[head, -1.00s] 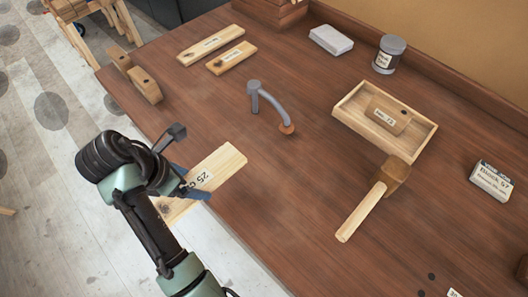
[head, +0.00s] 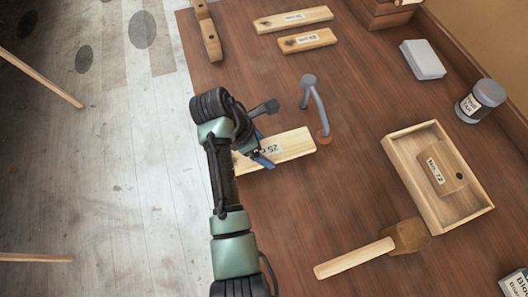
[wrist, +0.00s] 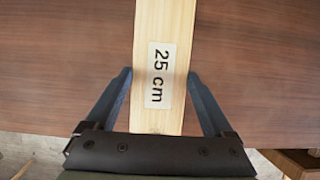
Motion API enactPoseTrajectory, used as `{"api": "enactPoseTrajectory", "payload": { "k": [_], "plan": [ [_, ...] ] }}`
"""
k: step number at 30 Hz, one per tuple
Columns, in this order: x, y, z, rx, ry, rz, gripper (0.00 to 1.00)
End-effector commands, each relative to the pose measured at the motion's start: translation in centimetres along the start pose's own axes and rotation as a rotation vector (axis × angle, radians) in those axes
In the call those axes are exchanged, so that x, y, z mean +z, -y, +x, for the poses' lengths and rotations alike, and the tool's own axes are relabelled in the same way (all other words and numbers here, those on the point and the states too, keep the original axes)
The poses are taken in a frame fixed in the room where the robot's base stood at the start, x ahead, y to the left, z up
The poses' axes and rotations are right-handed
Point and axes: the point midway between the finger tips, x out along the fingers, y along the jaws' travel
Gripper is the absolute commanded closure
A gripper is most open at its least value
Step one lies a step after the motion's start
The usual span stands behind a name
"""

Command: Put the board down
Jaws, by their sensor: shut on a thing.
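The pale wooden board (head: 294,146) carries a white "25 cm" label. It lies over the left part of the brown workbench (head: 285,215); its near end is at the bench's left edge. My gripper (head: 263,156) is shut on the board, one blue finger along each long side. In the wrist view the board (wrist: 166,22) runs straight away between the fingers of my gripper (wrist: 158,73). I cannot tell whether the board touches the bench top. My wrist hides part of its near end in the head view.
A grey bent holdfast (head: 317,98) stands just beyond the board's far end. Two labelled boards (head: 293,19) (head: 306,40) lie further back. A mallet (head: 355,258) and a wooden tray (head: 458,208) holding a block are to the right. Bench between board and mallet is clear.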

Motion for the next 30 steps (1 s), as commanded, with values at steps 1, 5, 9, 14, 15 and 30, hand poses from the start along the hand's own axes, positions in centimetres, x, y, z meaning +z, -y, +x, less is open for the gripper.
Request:
{"api": "enactPoseTrajectory", "payload": {
  "k": [1, 5, 9, 14, 15, 30],
  "plan": [
    [-0.2, 0.1, 0.5, -0.002, 0.0, -0.002, 0.78],
    [-1.0, 0.1, 2.3, -0.002, -0.001, -0.001, 0.78],
    [-1.4, 0.0, 3.4, -0.001, 0.0, -0.001, 0.78],
    [-1.4, 0.0, 3.4, 0.001, 0.0, 0.0, 0.78],
    [-1.4, 0.0, 3.4, 0.001, 0.0, 0.0, 0.78],
    [-1.4, 0.0, 3.2, 0.001, 0.0, 0.0, 0.0]
  ]
}}
